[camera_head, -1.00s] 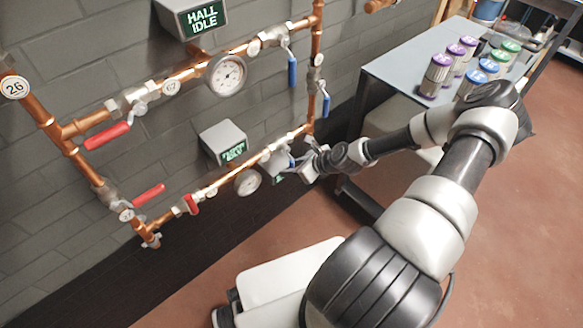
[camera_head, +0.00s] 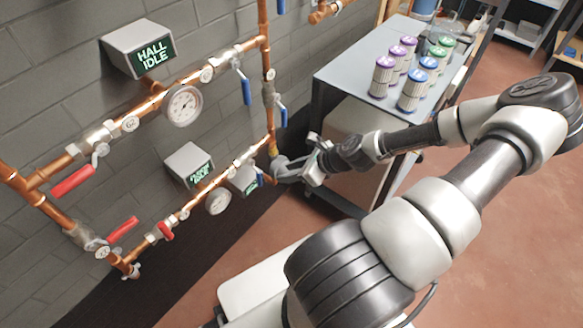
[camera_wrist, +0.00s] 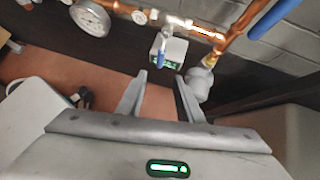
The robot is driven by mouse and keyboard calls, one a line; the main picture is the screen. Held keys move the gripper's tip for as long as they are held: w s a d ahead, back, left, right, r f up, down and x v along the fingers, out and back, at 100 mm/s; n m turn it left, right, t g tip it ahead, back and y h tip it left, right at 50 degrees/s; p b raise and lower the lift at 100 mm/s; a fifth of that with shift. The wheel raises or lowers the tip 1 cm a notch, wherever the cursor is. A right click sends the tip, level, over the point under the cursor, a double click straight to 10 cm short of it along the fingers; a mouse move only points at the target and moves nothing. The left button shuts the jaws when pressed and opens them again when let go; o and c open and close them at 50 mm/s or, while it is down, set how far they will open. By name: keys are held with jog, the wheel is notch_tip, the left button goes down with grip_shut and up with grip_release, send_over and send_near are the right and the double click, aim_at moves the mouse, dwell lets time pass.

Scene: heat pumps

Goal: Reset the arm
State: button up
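My gripper (camera_head: 316,160) is at the end of my outstretched arm, close to the lower right corner of the copper pipe loop (camera_head: 207,186). In the wrist view my gripper (camera_wrist: 160,80) has its two fingers spread apart, with nothing held between them. A grey rounded fitting (camera_wrist: 199,84) on the pipe is just beyond the right finger. A small box with a green-lit screen (camera_wrist: 168,50) and a blue valve handle (camera_wrist: 160,52) show beyond the fingertips. Whether a finger touches the fitting I cannot tell.
A "HALL IDLE" sign box (camera_head: 140,47), gauges (camera_head: 183,105), red handles (camera_head: 73,181) and blue handles (camera_head: 246,91) line the wall. A grey table (camera_head: 340,76) with several purple, blue and green-topped canisters stands behind my arm. Open floor (camera_head: 500,240) lies to the right.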

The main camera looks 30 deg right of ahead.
jog(key=shift+s+d+r, duration=0.15)
jog(key=shift+s+r, duration=0.1)
jog(key=shift+s, duration=0.05)
dwell(0.4)
